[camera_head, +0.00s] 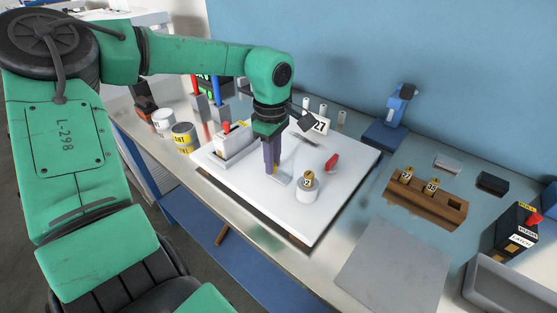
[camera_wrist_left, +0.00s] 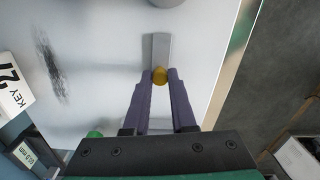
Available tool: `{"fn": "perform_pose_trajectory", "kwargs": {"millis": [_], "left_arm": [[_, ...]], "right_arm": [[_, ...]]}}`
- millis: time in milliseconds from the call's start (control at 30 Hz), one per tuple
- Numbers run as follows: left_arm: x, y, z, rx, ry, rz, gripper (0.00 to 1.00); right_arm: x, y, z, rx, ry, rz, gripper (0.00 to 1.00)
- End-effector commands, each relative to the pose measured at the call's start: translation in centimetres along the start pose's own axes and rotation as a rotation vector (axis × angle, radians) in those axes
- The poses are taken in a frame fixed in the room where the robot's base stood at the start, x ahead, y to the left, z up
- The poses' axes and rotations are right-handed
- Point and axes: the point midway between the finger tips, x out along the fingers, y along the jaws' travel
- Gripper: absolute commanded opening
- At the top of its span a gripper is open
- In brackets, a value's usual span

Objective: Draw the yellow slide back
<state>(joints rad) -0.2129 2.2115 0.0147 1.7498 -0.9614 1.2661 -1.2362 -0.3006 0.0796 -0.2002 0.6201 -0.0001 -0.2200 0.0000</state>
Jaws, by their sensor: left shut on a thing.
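The slide is a grey metal strip (camera_wrist_left: 158,48) with a round yellow knob (camera_wrist_left: 160,75) at its near end in the left wrist view. My left gripper (camera_wrist_left: 160,82) has its two purple fingers on either side of the knob, shut on it. In the head view my left gripper (camera_head: 272,170) points down at the white board (camera_head: 255,205), and the grey strip (camera_head: 282,180) shows beside the fingertips. The fingers hide most of the knob there. My right gripper is not in view.
A white cylinder with a brass-coloured top (camera_head: 307,187) stands just right of the gripper. A wooden block (camera_head: 427,200) and a grey mat (camera_head: 393,268) lie to the right.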

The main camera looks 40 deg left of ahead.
Motion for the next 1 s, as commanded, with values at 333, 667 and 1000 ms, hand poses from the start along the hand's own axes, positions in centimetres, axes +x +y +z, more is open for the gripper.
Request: {"fn": "perform_pose_trajectory", "kwargs": {"millis": [333, 667, 1000], "left_arm": [[-0.2, 0.2, -0.2, -0.002, 0.009, 0.008, 0.55], [-1.2, 0.2, -0.2, -0.003, 0.007, 0.009, 0.55], [-10.7, 0.2, -0.2, -0.004, 0.009, 0.011, 0.55]], "right_arm": [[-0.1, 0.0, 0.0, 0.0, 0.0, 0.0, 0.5], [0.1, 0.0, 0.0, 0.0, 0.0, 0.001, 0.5], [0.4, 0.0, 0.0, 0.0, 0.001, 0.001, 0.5]]}}
